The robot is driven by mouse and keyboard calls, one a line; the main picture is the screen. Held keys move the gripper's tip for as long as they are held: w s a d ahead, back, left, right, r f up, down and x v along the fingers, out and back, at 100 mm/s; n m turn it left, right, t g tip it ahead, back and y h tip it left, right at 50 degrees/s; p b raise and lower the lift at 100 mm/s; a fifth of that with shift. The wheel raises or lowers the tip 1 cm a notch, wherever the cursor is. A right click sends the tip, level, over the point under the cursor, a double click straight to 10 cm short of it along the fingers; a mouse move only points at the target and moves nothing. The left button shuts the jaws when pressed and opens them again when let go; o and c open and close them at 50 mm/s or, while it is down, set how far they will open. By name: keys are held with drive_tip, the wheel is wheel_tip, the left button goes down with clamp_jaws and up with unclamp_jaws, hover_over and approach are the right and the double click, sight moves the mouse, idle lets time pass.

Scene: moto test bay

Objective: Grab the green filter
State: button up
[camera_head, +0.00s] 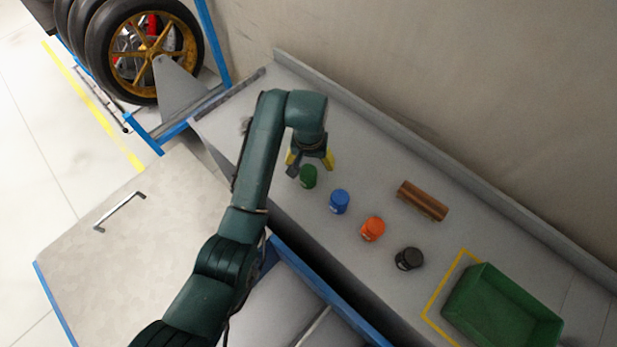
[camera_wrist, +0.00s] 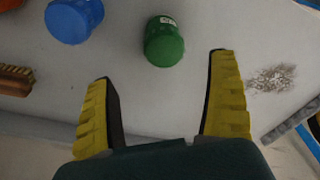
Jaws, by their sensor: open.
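The green filter (camera_head: 308,176) stands on the grey bench, at the far-left end of a row of filters. It also shows in the wrist view (camera_wrist: 164,42), at the top centre, with a white label. My gripper (camera_head: 311,160) is above the bench, close to the green filter on its upper side in the head view. In the wrist view my gripper (camera_wrist: 165,65) has its yellow fingers wide apart and nothing between them. The green filter lies beyond the fingertips, roughly in line with the gap.
A blue filter (camera_head: 340,201) stands nearest the green one, then an orange filter (camera_head: 373,228) and a black filter (camera_head: 409,258). A green bin (camera_head: 487,272) is at the right. A wall edges the bench's back.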

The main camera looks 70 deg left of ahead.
sight(310, 171)
drive_tip(key=f, duration=0.6)
drive_tip(key=shift+w+a+f+b, duration=0.15)
drive_tip(key=shift+a+b, duration=0.2)
drive_tip(key=shift+a, duration=0.05)
drive_tip(key=f, duration=0.3)
drive_tip(key=f+b, duration=0.1)
drive_tip(key=f, duration=0.1)
drive_tip(key=shift+a+f, duration=0.1)
drive_tip(key=shift+a, duration=0.15)
drive_tip(key=c, duration=1.3)
